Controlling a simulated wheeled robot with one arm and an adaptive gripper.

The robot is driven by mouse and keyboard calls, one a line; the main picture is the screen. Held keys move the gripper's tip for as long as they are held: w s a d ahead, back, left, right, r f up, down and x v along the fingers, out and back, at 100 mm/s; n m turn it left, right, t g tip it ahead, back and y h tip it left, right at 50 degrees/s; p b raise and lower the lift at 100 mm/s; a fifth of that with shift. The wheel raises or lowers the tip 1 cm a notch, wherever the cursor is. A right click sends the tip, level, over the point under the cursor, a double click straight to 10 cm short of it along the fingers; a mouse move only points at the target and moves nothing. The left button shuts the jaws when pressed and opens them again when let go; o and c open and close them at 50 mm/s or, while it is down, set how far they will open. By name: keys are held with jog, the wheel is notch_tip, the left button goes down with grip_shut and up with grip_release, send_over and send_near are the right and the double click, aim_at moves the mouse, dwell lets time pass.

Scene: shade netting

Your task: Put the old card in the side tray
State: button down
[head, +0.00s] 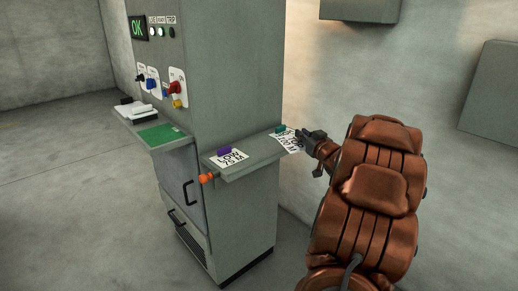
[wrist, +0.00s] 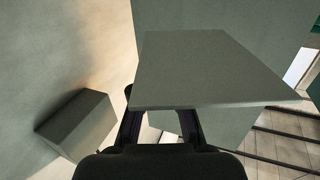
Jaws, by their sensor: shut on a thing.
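My gripper (head: 304,137) is at the right end of a grey side shelf (head: 245,168) on the cabinet. It is shut on a white printed card (head: 288,145) with a teal tab (head: 280,129); the card is tilted at the shelf's end, and I cannot tell whether it touches the shelf. Another white card (head: 226,161), with a purple tab (head: 224,151), lies on the left part of this shelf. Which card is the old one is not clear. In the wrist view a grey panel (wrist: 205,70) hides my fingertips and most of the held card.
The grey cabinet (head: 235,75) carries a lit OK display (head: 137,27) and coloured knobs. A front shelf (head: 125,121) holds a green board (head: 162,134). An orange knob (head: 206,178) sits by the side shelf. Grey boxes (head: 490,90) hang on the right wall.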

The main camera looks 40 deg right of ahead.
jog(key=shift+s+d, duration=0.25)
jog(key=shift+d, duration=0.15)
jog(key=shift+w, duration=0.4)
jog(key=p, duration=0.2)
send_over(266, 144)
jog(key=s, duration=0.1)
jog(key=shift+w+f, duration=0.1)
jog(key=shift+f, duration=0.8)
jog(key=shift+f+p, duration=0.65)
jog(key=shift+f, duration=1.85)
jog(key=shift+w+f, duration=0.15)
jog(key=shift+w, duration=0.25)
jog(key=shift+f, duration=0.6)
